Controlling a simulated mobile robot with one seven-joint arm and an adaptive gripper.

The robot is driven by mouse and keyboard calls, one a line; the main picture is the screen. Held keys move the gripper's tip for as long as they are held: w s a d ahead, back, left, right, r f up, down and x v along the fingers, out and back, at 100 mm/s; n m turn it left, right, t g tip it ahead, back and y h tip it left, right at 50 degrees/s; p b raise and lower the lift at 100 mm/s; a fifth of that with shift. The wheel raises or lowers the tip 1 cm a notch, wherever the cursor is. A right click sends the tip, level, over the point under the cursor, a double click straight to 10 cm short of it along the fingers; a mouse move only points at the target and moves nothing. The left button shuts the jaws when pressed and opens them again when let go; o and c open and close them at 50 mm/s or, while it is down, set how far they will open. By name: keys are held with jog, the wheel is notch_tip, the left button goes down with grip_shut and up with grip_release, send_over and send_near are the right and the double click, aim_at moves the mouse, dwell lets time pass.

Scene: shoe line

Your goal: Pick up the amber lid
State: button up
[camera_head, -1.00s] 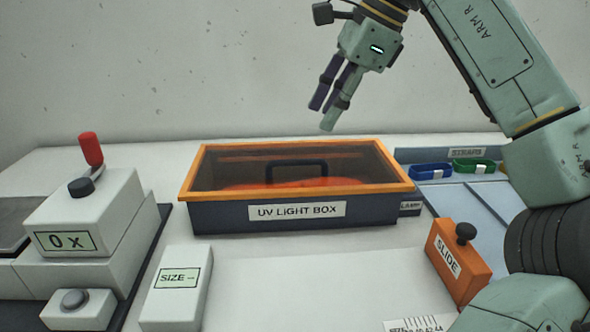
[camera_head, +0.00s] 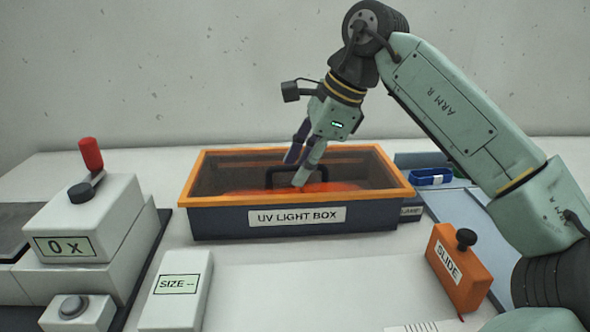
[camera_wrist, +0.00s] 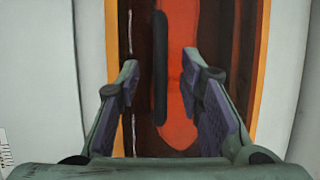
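The amber lid (camera_head: 220,176) is a see-through amber panel with an orange frame. It sits on the dark UV light box (camera_head: 225,222) and has a black bar handle (camera_head: 271,174) on top. My gripper (camera_head: 296,175) is over the lid at the handle, fingers pointing down, and hides part of the handle in the head view. In the wrist view the black handle (camera_wrist: 160,70) runs lengthwise between my two open fingers (camera_wrist: 168,100), nearer the left one. The fingers are apart and I see no contact with the handle. An orange-red shape (camera_wrist: 178,115) shows through the lid.
A white device with a red-knobbed lever (camera_head: 90,153) stands at the left. A SIZE block (camera_head: 178,295) stands in front of the box, and an orange SLIDE block (camera_head: 458,275) at the right. A blue strap (camera_head: 432,178) lies behind it. The front middle of the table is clear.

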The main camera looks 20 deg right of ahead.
grip_shut()
dwell(0.3)
dwell(0.7)
